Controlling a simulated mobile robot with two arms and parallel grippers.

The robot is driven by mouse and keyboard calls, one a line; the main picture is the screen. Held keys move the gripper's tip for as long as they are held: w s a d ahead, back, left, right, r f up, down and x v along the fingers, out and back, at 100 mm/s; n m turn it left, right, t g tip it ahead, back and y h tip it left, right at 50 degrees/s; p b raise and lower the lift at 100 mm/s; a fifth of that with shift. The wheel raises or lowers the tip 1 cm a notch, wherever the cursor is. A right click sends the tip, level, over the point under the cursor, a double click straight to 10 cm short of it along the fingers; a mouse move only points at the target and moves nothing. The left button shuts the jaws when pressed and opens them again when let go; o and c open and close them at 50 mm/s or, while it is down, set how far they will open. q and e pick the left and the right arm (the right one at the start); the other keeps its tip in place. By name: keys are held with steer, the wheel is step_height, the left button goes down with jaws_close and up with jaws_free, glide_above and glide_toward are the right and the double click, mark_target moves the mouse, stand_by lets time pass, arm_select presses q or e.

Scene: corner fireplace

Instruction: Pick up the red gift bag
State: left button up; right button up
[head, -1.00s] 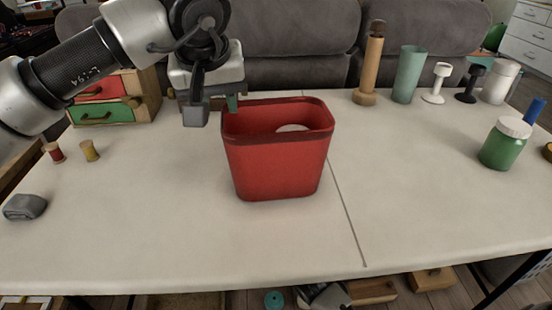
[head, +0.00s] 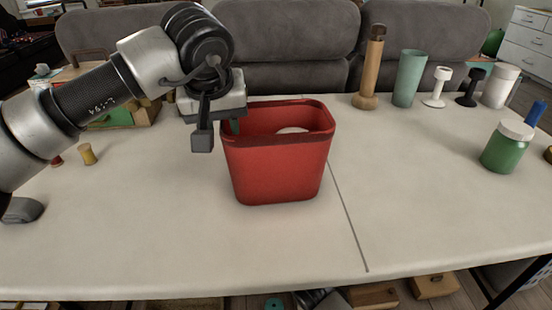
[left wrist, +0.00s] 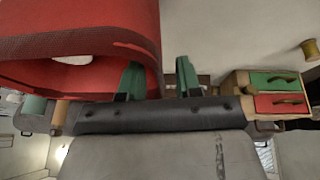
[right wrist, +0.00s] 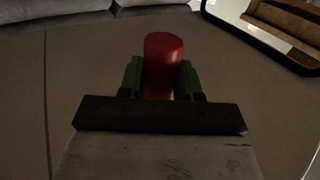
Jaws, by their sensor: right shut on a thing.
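The red gift bag (head: 278,172) stands upright on the white table as an open-topped red container. A round white thing (head: 292,130) shows inside it. My left gripper (head: 218,132) is at the bag's left rim, pointing down. One finger is inside the opening and the other is outside the wall. In the left wrist view the fingers (left wrist: 158,80) are apart, with the bag's wall (left wrist: 85,20) by them; I cannot tell whether they touch it. My right gripper (right wrist: 160,80) is shut on a red cylinder (right wrist: 163,62), outside the head view.
A small drawer cabinet (head: 145,112), partly behind my left arm, and a yellow spool (head: 87,154) are to the left. A wooden post (head: 370,72), a teal cup (head: 408,78) and a green jar (head: 503,150) stand to the right. The table's front is clear.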

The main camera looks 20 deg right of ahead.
arm_select(q)
jaws_close()
stand_by(0.6)
